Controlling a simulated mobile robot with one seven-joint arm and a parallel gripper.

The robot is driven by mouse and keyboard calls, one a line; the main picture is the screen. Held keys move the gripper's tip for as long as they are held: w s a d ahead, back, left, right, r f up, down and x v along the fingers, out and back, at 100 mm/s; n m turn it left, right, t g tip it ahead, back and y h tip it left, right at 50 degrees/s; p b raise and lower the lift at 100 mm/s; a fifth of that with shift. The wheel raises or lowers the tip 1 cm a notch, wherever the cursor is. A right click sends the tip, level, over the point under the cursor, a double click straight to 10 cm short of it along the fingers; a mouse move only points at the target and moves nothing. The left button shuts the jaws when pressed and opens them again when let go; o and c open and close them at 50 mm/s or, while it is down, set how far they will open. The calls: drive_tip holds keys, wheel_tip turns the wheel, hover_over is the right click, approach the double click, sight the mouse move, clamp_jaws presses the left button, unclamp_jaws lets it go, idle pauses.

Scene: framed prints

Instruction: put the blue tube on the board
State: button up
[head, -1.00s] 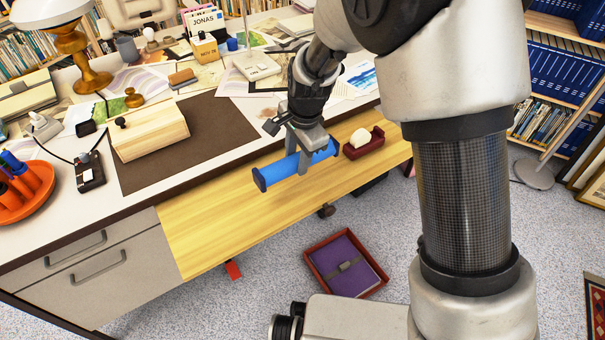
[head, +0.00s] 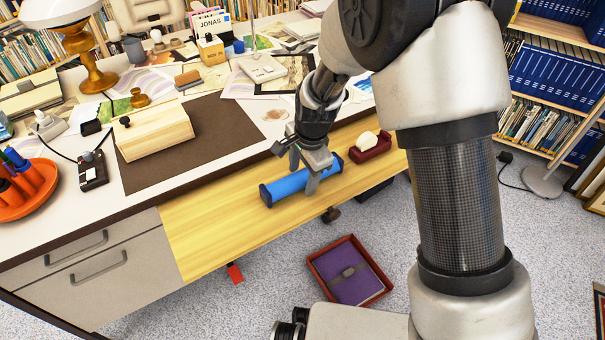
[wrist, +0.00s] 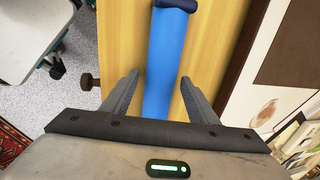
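The blue tube (head: 283,188) has dark blue end caps and lies lengthwise on the pale wooden board (head: 213,225) that juts from the front of the desk. My gripper (head: 302,180) is over the tube, with a finger on either side of it. In the wrist view the tube (wrist: 170,45) runs between my fingers with a gap on both sides, so my gripper (wrist: 160,77) is open. The tube's near part is hidden behind my gripper's body in that view.
A dark red tape dispenser (head: 370,147) stands on the board right of the tube. A wooden box (head: 153,133) sits on the brown desk mat (head: 222,125) behind. A red tray (head: 375,298) with a purple book is on the floor. The board's left part is clear.

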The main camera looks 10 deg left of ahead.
drive_tip(key=shift+r, duration=0.1)
wheel_tip(320, 180, up, 12)
drive_tip(key=s+d+p, duration=0.1)
drive_tip(key=p, duration=0.2)
drive_tip(key=shift+s+d, duration=0.35)
drive_tip(key=shift+s, duration=0.05)
drive_tip(key=s+d+r+n+t, duration=0.2)
drive_tip(key=s+d+r+n, duration=0.35)
drive_tip(key=d+r, duration=0.8)
drive_tip(key=s+d+r+n+t, duration=0.1)
drive_tip(key=s+d+r+n, duration=0.1)
drive_tip(key=s+d, duration=0.2)
drive_tip(key=s+d+r+n+t+h, duration=0.1)
drive_tip(key=s+d, duration=0.3)
drive_tip(key=s, duration=0.5)
drive_tip(key=shift+s+d+r+n, duration=0.4)
drive_tip(key=shift+r+n, duration=0.05)
drive_tip(key=shift+n, duration=0.1)
